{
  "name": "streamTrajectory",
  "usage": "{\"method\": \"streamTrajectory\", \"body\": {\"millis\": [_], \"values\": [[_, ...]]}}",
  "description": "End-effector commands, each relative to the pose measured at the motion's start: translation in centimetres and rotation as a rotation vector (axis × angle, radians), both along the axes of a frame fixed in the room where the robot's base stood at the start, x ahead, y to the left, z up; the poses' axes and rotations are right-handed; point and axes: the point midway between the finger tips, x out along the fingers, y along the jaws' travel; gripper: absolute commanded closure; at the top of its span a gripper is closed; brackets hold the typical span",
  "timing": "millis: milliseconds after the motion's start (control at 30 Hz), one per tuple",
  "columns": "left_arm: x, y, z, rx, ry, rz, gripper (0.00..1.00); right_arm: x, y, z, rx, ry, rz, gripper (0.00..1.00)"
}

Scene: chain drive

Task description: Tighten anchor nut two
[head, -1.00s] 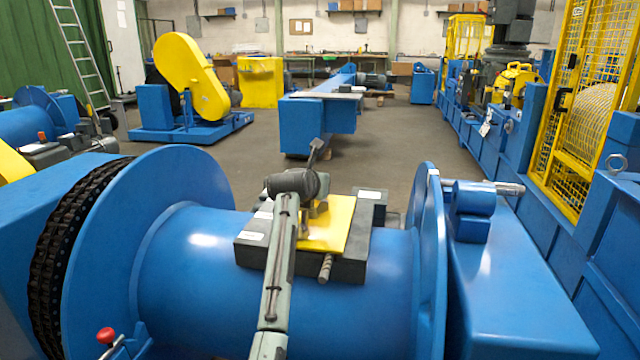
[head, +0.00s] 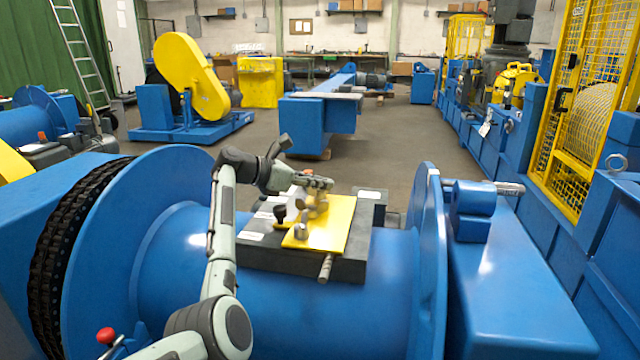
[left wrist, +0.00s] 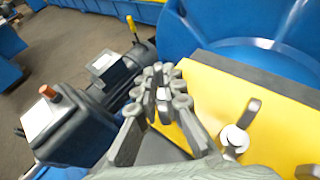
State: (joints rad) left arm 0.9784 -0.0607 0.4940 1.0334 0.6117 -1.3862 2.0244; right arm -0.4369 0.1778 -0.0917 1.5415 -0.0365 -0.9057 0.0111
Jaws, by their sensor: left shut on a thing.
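The yellow plate (head: 335,225) lies on a dark grey block (head: 258,240) on top of the large blue drum (head: 190,285). A round silver nut (head: 301,230) sits on the plate near its left corner; a pale nut (left wrist: 235,137) shows on the plate in the left wrist view, with a grey upright piece beside it. I cannot tell which nut is number two. My left gripper (head: 325,183) is above the plate's far left part. In the left wrist view its fingers (left wrist: 163,85) are closed together; what they hold is hidden. My right gripper is out of view.
A blue flange (head: 431,260) stands right of the block, and a chain-wrapped flange (head: 75,260) stands at left. A threaded rod (head: 326,267) sticks out at the block's front. A red-knobbed lever (head: 105,336) is at the lower left. Open floor lies behind the drum.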

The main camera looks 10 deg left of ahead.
Motion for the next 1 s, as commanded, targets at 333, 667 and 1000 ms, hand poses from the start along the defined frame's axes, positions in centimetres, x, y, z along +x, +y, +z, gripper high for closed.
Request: {"method": "streamTrajectory", "body": {"millis": [333,667,1000], "values": [[0.02,0.09,0.09,0.001,0.002,-0.201,1.0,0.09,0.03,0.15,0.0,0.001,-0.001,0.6],[-0.02,0.02,0.01,0.001,0.003,-0.292,1.0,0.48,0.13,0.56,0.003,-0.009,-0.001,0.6],[-0.03,-0.05,-0.1,0.003,0.002,-0.317,1.0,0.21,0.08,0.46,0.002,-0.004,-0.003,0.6]]}}
